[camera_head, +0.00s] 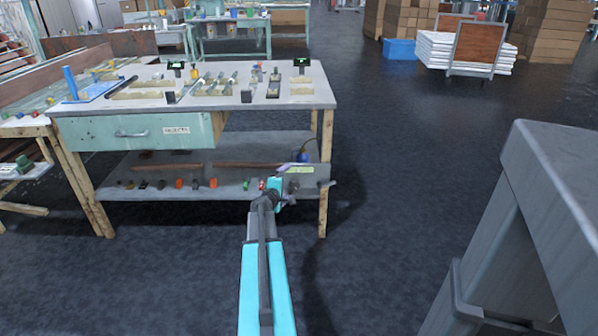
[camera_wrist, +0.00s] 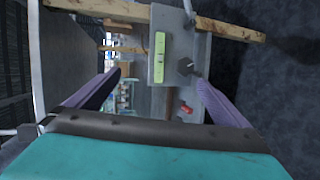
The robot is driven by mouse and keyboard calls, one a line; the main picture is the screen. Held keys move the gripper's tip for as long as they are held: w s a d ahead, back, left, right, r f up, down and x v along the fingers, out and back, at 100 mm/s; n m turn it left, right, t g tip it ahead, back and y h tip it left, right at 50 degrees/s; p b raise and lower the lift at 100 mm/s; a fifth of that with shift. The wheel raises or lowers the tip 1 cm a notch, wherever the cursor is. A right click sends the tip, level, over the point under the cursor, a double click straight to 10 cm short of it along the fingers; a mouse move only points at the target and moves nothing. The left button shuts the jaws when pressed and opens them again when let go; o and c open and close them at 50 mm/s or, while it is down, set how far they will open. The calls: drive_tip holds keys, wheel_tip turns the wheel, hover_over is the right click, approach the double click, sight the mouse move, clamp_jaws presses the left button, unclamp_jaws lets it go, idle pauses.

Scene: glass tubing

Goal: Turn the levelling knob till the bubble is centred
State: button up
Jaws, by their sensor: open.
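The yellow-green level vial (camera_wrist: 160,58) is fixed on a grey plate in the wrist view. It also shows on the bench's lower shelf in the head view (camera_head: 301,170). A small dark mark shows toward the vial's upper end; I cannot tell if it is the bubble. A dark, roughly hexagonal knob (camera_wrist: 185,66) sits right of the vial, between the lines of my fingers and nearer the right one. My gripper (camera_wrist: 158,77) is open, its purple fingers wide apart. No contact with the knob is visible. In the head view my arm reaches the lower shelf's right end.
The bench top (camera_head: 320,95) above carries glass tubes and small fixtures. Several small coloured items and a red-brown rod (camera_head: 250,166) lie on the lower shelf. A bench leg (camera_head: 323,212) stands near my gripper. Open floor lies to the right, then a grey table (camera_head: 560,170) close by.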

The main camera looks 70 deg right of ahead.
drive_tip(key=shift+x, duration=1.25)
drive_tip(key=shift+a, duration=0.1)
drive_tip(key=b+v, duration=0.1)
drive_tip(key=v, duration=0.9)
drive_tip(key=shift+b, duration=0.3)
idle(0.4)
drive_tip(key=shift+w, duration=0.1)
idle(0.4)
